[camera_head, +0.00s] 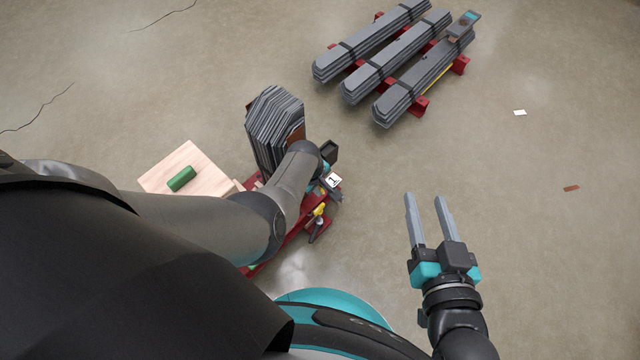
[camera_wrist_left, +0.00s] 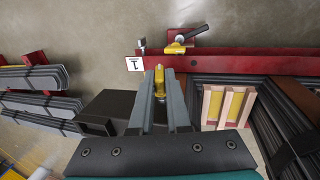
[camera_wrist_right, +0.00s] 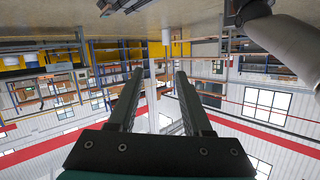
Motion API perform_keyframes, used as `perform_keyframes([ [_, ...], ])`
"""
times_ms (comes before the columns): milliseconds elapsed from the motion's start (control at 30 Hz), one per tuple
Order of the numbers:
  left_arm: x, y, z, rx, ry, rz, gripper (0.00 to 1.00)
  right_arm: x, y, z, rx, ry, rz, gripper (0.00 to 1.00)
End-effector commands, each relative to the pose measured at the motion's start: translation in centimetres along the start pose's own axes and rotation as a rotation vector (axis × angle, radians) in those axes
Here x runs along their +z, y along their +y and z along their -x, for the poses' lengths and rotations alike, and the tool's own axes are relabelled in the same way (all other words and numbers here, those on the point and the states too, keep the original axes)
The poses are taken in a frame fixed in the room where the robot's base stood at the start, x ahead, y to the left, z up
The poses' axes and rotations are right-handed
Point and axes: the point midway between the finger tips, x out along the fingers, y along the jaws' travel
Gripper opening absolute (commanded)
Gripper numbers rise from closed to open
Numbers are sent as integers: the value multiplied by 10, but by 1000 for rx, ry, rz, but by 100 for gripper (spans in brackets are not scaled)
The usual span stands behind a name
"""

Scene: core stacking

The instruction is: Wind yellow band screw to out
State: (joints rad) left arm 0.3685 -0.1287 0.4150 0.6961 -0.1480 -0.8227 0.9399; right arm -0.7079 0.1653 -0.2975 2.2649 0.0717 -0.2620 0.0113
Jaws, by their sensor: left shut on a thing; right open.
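My left gripper (camera_wrist_left: 162,78) is shut on a yellow screw part (camera_wrist_left: 160,84), which shows between its fingers in the left wrist view. In the head view my left gripper (camera_head: 327,187) is at the red frame, partly hidden by its own wrist. A second yellow piece with a dark handle (camera_wrist_left: 181,46) is on the red rail (camera_wrist_left: 230,64), apart from my fingers. It also shows in the head view (camera_head: 319,210). My right gripper (camera_head: 422,200) is open and empty above bare floor; its spread fingers (camera_wrist_right: 160,75) show in the right wrist view.
A stack of grey core sheets (camera_head: 274,120) stands on the red frame. A white label (camera_head: 333,180) is beside my left gripper. A wooden board (camera_head: 160,180) with a green block (camera_head: 182,178) lies left. Banded grey stacks (camera_head: 375,40) lie at the back. Floor at right is mostly clear.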

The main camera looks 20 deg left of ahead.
Motion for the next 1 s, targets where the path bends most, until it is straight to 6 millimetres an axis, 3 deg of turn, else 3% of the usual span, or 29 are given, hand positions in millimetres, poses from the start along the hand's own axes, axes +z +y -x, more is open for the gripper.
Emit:
perform_keyframes([
  [433, 0, -6, -1, 219, 2, 2, 0, 9, 17, 3, 45, -190, 32, 50],
  [1000, -1, -9, -4, 440, 1, -1, 0, -1, -7, 2, -18, 80, -18, 50],
])
